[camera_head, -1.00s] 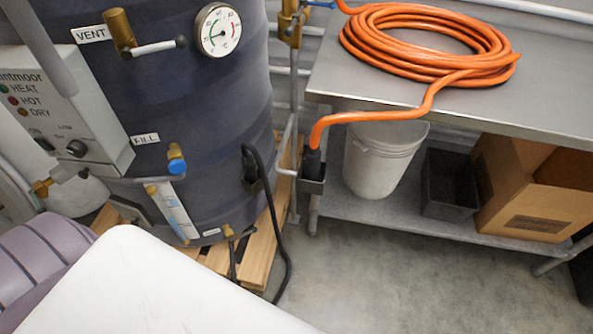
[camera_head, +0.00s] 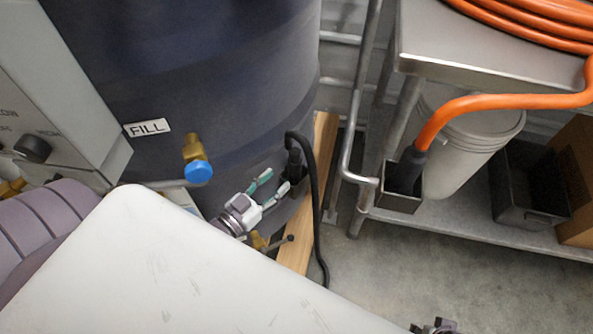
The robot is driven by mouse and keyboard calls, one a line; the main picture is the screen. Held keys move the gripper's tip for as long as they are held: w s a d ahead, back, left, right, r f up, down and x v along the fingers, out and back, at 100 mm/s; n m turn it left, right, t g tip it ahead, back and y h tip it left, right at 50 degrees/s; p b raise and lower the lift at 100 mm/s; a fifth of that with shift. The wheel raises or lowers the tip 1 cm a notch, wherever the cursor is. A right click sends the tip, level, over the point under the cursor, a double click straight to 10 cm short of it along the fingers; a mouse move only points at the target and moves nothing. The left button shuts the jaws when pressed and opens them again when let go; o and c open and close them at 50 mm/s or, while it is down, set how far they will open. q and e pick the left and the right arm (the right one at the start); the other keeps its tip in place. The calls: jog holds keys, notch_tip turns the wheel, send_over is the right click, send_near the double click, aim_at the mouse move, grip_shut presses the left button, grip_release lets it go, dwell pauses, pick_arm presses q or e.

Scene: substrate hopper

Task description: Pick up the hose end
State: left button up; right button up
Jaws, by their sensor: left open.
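The orange hose (camera_head: 480,103) comes down from its coil on the metal bench. Its end, a black cuff (camera_head: 407,168), sits pointing down in a small metal holder (camera_head: 399,202) at the bench's left side. The tip is hidden inside the holder. My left gripper (camera_head: 274,182) is open and empty, in front of the lower part of the dark tank, to the left of the hose end and apart from it. A small part of what looks like my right gripper (camera_head: 435,327) shows at the bottom edge; its fingers cannot be made out.
The dark tank (camera_head: 225,70) stands on a wooden pallet (camera_head: 325,140) with a blue-capped fill valve (camera_head: 198,170) and a black cable (camera_head: 313,200). A white bucket (camera_head: 470,150), a black bin (camera_head: 530,190) and a cardboard box (camera_head: 575,170) stand on the bench's lower shelf. Bare floor lies in front.

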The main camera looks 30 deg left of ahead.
aim_at(290, 166)
pick_arm(q)
jog(key=x, duration=0.3)
jog(key=shift+a+f, duration=0.1)
jog(key=x, duration=0.3)
jog(key=b+x, duration=0.1)
jog(key=shift+w+r, duration=0.15)
jog(key=shift+r, duration=0.2)
jog(key=shift+w, duration=0.5)
grip_shut()
pick_arm(e)
jog(key=v, duration=0.4)
jog(key=shift+w+r, duration=0.25)
jog(key=shift+r, duration=0.05)
